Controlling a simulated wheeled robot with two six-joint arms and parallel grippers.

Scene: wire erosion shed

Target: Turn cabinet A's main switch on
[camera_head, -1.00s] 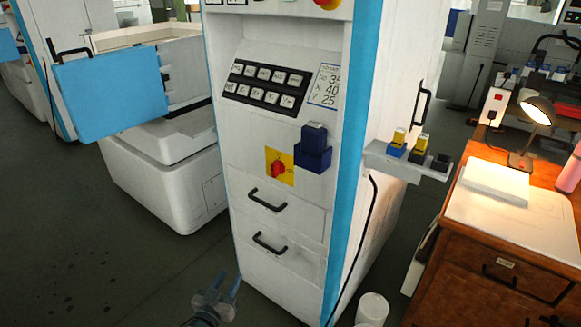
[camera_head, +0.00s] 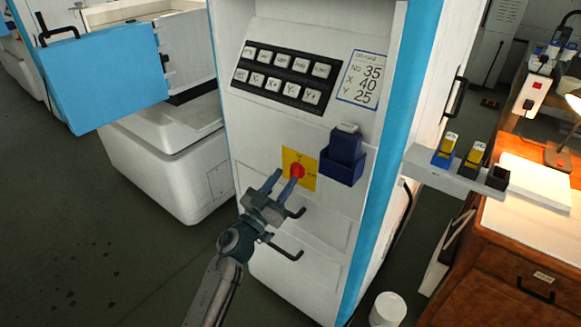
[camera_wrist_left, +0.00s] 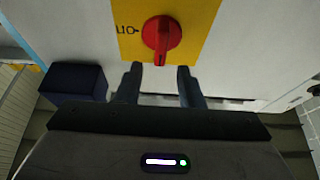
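The main switch is a red rotary knob (camera_head: 297,171) on a yellow plate (camera_head: 311,181) on the white cabinet's front. In the left wrist view the red knob (camera_wrist_left: 161,38) is close ahead, its grip bar pointing roughly up and down in the picture. A label, partly readable, sits left of it on the yellow plate (camera_wrist_left: 196,14). My left gripper (camera_head: 281,181) is open, its two blue-grey fingers pointing at the knob. In the left wrist view the gripper (camera_wrist_left: 159,82) has its fingers apart, just short of the knob, with nothing between them. My right gripper is not in view.
A dark blue box (camera_head: 341,171) is mounted right of the switch. Drawer handles (camera_head: 283,247) stick out below, near my left arm. A button panel (camera_head: 282,75) is above. A small shelf (camera_head: 430,170) juts from the cabinet's right side. A wooden desk (camera_head: 510,270) stands right.

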